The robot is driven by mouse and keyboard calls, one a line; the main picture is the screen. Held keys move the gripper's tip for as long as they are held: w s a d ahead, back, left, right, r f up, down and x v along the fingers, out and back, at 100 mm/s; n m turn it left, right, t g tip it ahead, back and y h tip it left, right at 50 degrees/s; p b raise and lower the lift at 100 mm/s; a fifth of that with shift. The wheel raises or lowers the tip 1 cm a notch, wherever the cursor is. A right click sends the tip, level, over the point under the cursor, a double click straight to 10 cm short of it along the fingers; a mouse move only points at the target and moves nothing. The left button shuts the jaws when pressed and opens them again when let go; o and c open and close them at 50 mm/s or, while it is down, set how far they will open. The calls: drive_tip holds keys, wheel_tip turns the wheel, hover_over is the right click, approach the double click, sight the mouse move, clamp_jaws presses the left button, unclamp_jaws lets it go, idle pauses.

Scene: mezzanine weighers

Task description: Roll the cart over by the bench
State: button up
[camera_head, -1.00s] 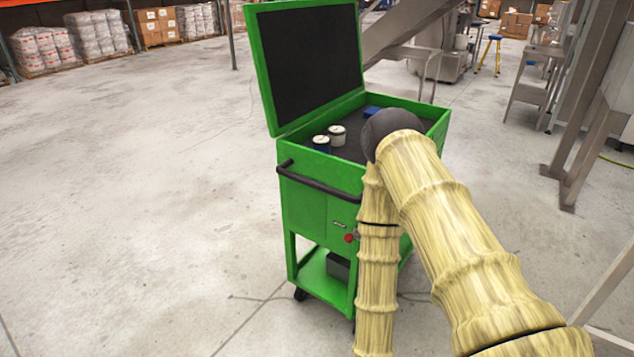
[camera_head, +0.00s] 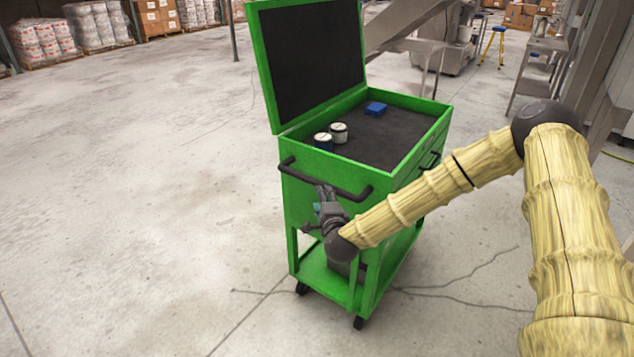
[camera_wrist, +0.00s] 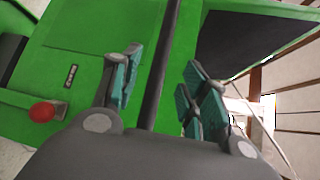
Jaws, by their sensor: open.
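The green cart (camera_head: 300,214) stands on casters in the middle of the head view, its lid (camera_head: 308,62) raised and its black-lined top tray open. A black push handle (camera_head: 303,179) runs along its near end. My gripper (camera_head: 322,192) is at that handle, below the lid side. In the wrist view my gripper (camera_wrist: 155,90) is open, with the handle bar (camera_wrist: 160,65) running between its teal-padded fingers. I cannot tell whether either finger touches the bar. No bench is clearly identifiable in view.
Steel machinery and a grey stand (camera_head: 538,72) are at the back right. Wrapped pallets (camera_head: 97,24) line the back left. The concrete floor (camera_head: 130,180) at left is clear.

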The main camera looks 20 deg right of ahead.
sight(317, 182)
drive_tip(key=w+p, duration=0.1)
drive_tip(key=w, duration=0.2)
drive_tip(key=w+d+p, duration=0.1)
drive_tip(key=w, duration=0.3)
drive_tip(key=w+f+p, duration=0.1)
drive_tip(key=w, duration=0.2)
drive_tip(key=shift+w+d+f, duration=0.1)
drive_tip(key=shift+w+d, duration=0.1)
drive_tip(key=shift+w, duration=0.15)
clamp_jaws()
